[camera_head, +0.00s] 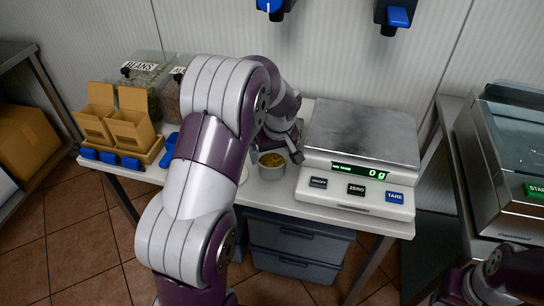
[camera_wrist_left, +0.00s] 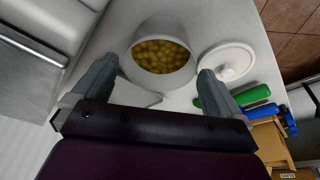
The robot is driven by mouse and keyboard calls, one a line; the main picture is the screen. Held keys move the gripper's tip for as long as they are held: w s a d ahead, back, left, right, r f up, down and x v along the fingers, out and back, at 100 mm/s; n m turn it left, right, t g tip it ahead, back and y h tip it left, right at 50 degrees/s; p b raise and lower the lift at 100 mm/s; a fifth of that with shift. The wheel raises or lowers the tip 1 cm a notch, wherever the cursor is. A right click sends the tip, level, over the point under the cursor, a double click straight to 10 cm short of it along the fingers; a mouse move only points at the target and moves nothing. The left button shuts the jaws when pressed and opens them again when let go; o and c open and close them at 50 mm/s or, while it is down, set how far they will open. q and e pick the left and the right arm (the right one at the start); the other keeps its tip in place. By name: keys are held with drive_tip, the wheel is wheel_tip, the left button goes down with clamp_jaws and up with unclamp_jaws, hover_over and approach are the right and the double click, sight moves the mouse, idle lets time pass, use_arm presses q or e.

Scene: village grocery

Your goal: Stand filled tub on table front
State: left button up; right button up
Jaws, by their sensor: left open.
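The filled tub (camera_head: 271,171) is a small white round cup with yellow-brown contents, upright on the white table (camera_head: 262,195) near its front edge, left of the scale. In the left wrist view the tub (camera_wrist_left: 160,76) shows its full contents and open top. My left gripper (camera_head: 281,151) is at the tub; its fingers are open. In the wrist view my left gripper (camera_wrist_left: 158,70) has a finger toward each side of the tub, with visible gaps. A round white lid (camera_wrist_left: 232,58) lies beside the tub. My right arm shows at the lower right, but its gripper is out of view.
The scale (camera_head: 358,150) reads 0 g and has an empty plate. Cardboard boxes (camera_head: 130,132), blue-ended items (camera_head: 110,157) and a beans bin (camera_head: 147,80) stand on the left. Grey bins (camera_head: 297,240) sit below the table. A steel machine (camera_head: 510,160) is at right.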

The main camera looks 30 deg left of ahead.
use_arm(q)
drive_tip(key=v, duration=0.8)
drive_tip(key=s+d+f+m+h, duration=0.1)
drive_tip(key=s+d+f+m, duration=0.2)
drive_tip(key=s, duration=0.6)
drive_tip(key=s+d+f+m+h, duration=0.1)
drive_tip(key=s+d+f+m, duration=0.2)
drive_tip(key=s+d+m, duration=0.3)
drive_tip(key=s, duration=0.3)
drive_tip(key=shift+m+g+p, duration=0.3)
drive_tip(key=shift+g+p, duration=0.05)
drive_tip(key=shift+g, duration=0.05)
drive_tip(key=shift+d+f, duration=0.1)
drive_tip(key=shift+f, duration=0.05)
